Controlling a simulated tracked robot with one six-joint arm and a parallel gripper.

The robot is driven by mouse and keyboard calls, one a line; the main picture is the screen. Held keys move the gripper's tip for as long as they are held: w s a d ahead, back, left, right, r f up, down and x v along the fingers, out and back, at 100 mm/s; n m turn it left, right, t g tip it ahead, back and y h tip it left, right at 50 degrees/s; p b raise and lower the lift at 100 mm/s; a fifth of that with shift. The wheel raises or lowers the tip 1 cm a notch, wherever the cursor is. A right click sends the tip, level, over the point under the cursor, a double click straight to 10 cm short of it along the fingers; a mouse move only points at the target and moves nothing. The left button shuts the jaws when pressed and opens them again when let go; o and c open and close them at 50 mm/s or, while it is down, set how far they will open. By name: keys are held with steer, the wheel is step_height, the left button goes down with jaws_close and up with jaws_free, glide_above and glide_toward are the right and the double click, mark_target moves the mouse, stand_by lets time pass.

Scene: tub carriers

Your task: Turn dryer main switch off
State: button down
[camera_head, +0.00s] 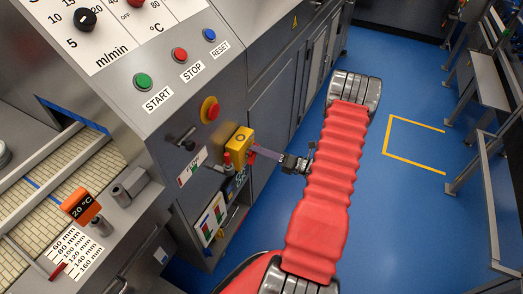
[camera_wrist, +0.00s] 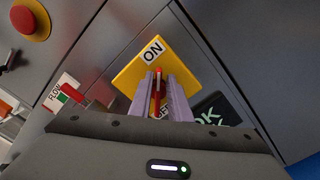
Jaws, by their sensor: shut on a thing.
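The dryer main switch has a yellow plate (camera_wrist: 130,76) in the wrist view, with "ON" at its top and a mostly hidden label at its lower edge. It also shows in the head view as a yellow box (camera_head: 240,138) on the grey machine front. Its red handle (camera_wrist: 158,82) stands between my two pale purple fingers, roughly in line between "ON" and the lower label. My gripper (camera_wrist: 160,88) is shut on the handle. In the head view my gripper (camera_head: 255,152) reaches the switch from the right. The fingers hide part of the handle and the lower label.
A red emergency-stop button (camera_head: 210,110) on yellow sits above left of the switch. Green START (camera_head: 143,80), red STOP (camera_head: 180,54) and blue RESET (camera_head: 210,35) buttons are higher.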

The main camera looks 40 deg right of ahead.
steer(key=shift+a+f+m, duration=0.3)
steer(key=shift+f+m, duration=0.1)
steer(key=shift+m, duration=0.2)
stand_by(1.0)
steer(key=c, duration=1.9)
jaws_free()
steer(key=shift+w, duration=0.1)
steer(key=shift+o, duration=1.1)
steer(key=shift+d+r, duration=0.1)
steer(key=shift+d, duration=0.05)
steer(key=shift+d, duration=0.1)
steer(key=v, duration=1.3)
steer(key=shift+s, duration=0.35)
